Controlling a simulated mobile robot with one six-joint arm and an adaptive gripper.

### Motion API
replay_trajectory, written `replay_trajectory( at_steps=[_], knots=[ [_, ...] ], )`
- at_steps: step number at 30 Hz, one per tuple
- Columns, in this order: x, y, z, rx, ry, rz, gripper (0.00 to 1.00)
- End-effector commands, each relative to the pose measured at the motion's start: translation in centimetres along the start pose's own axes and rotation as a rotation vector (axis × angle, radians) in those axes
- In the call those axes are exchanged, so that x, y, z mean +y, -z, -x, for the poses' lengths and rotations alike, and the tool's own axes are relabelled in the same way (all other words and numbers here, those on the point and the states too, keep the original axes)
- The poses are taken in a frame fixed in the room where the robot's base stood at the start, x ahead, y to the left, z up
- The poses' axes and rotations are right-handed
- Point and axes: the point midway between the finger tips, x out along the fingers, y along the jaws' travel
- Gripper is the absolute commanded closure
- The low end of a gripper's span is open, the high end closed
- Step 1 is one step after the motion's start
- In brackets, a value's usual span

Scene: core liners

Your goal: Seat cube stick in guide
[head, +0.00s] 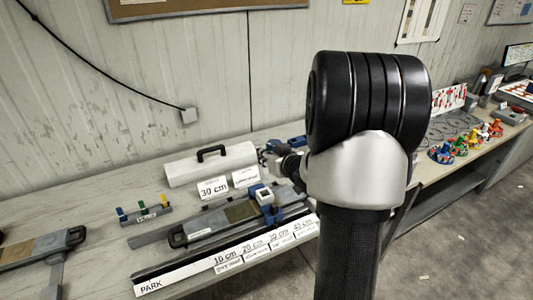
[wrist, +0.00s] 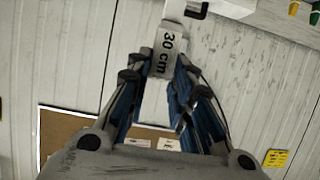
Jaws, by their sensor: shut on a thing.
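In the head view my arm covers much of the gripper area, and I cannot make out the held piece. A long guide-like fixture (head: 200,231) lies on the bench, with a blue and white block (head: 264,196) on it. I cannot tell which part is the guide's seat.
A white toolbox (head: 210,163) stands behind the fixture, with a "30 cm" card (head: 212,187) before it. A strip labelled from PARK to 40 cm (head: 225,258) runs along the front edge. A small rack (head: 143,214) holds coloured pieces. Another fixture (head: 40,247) lies left.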

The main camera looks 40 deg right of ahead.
Motion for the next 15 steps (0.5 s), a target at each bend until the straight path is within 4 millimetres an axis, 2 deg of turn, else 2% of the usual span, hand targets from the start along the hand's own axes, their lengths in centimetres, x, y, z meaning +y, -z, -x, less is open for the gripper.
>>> replay_trajectory(
  at_steps=[15],
  knots=[
    [0.0, -2.0, -0.8, 0.000, 0.000, 0.001, 1.00]
  ],
)
